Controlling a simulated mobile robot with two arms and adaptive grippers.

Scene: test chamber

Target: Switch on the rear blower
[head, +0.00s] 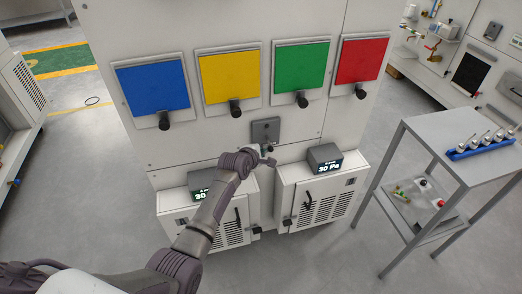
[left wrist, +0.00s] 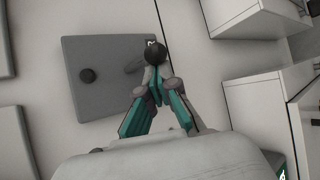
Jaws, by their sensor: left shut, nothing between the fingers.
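A grey switch plate (head: 266,128) is on the white cabinet front, below the coloured panels. Two white blower-like units, left (head: 232,232) and right (head: 322,200), stand below; no label shows which is the rear one. My right gripper is not in view.
Blue (head: 153,86), yellow (head: 230,77), green (head: 300,70) and red (head: 362,60) panels with black handles are above. Grey display boxes, right one (head: 324,158) reading 30 Pa, top the units. A grey cart (head: 440,125) with a blue rack stands right. Floor is open at left.

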